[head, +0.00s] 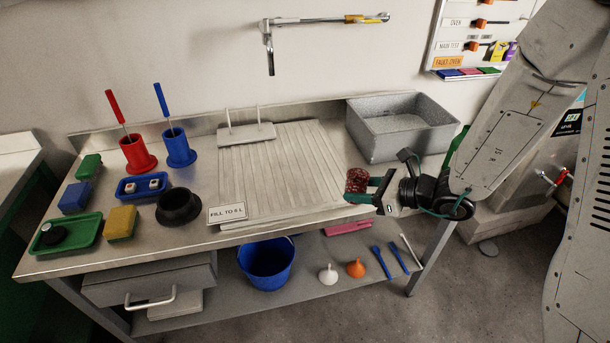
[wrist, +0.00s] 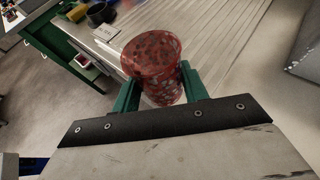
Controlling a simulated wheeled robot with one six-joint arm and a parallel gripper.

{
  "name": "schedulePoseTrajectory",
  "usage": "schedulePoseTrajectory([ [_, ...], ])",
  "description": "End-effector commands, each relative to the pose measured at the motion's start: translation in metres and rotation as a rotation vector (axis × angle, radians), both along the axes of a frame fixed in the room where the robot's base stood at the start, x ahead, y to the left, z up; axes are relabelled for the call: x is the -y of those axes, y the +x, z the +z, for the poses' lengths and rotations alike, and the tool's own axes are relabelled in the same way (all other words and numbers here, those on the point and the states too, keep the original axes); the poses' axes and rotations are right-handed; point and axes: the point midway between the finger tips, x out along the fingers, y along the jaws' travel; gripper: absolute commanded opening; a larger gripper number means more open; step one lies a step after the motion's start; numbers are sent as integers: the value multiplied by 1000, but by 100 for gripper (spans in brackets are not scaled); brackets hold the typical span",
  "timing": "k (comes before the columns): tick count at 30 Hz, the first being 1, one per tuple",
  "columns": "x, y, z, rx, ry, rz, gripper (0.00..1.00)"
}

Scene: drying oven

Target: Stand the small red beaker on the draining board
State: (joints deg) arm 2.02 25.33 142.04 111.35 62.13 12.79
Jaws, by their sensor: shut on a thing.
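The small red beaker (head: 357,180) is a short, mottled red cylinder. It is held between the green fingertips of my gripper (head: 366,196), at the front right edge of the draining board (head: 285,165). In the wrist view, the beaker (wrist: 153,68) stands between the two green fingers of my gripper (wrist: 155,88), with the ribbed board (wrist: 215,40) behind it. The beaker looks close to upright. I cannot tell for sure whether its base is clear of the board.
A grey stone sink (head: 400,130) stands at the back right. A "FILL TO 5 L" card (head: 227,212) and a black round stand (head: 179,206) are at the board's left. Red (head: 137,152) and blue (head: 179,147) brush holders stand behind. The board's ribbed middle is clear.

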Motion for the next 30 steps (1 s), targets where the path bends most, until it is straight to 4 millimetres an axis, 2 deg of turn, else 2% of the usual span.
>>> schedulePoseTrajectory([
  [1,-12,9,-1,2,0,7,18],
  [6,-44,42,-6,1,-1,3,18],
  [12,-73,71,-10,0,-1,0,18],
  [22,-93,91,-12,0,0,-1,18],
  [27,-91,90,-43,-4,-1,-3,18],
  [30,-91,90,-48,0,0,-2,18],
])
